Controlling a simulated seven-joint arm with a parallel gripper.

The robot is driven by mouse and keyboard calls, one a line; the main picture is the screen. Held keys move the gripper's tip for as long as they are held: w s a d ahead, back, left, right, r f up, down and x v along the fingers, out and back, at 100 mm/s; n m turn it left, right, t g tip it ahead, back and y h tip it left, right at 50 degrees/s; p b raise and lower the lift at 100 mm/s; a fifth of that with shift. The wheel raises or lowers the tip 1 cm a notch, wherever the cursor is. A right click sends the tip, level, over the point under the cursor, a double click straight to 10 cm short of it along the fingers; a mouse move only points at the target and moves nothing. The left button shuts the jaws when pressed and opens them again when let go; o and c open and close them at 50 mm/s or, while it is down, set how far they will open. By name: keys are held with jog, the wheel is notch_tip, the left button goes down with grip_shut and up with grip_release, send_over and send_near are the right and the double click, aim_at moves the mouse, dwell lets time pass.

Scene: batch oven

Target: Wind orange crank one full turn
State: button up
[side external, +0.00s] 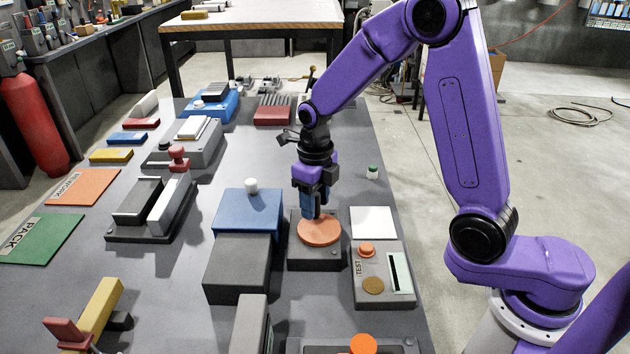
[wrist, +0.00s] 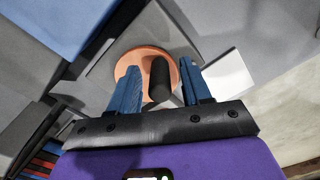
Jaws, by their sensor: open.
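The orange crank (side external: 320,231) is a flat round disc on a dark grey base (side external: 316,258) near the middle right of the table. In the wrist view, the orange disc (wrist: 133,62) carries an upright black handle (wrist: 158,80). My gripper (side external: 317,212) points down over the disc. In the wrist view, my gripper (wrist: 162,70) is open, with one blue finger on each side of the black handle and visible gaps between. In the side view the handle is hidden by the fingers. I cannot tell how deep the fingers reach along it.
A blue-topped grey box (side external: 240,262) with a white knob stands close left of the crank. A TEST panel (side external: 383,280) with an orange button and a white square plate (side external: 373,222) lie close right. Another orange knob (side external: 364,344) is at the front edge.

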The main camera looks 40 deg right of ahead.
notch_tip(320, 180, up, 17)
jog(key=shift+r, duration=0.15)
dwell(0.4)
notch_tip(320, 180, down, 17)
jog(key=m, duration=3)
jog(key=shift+f, duration=0.2)
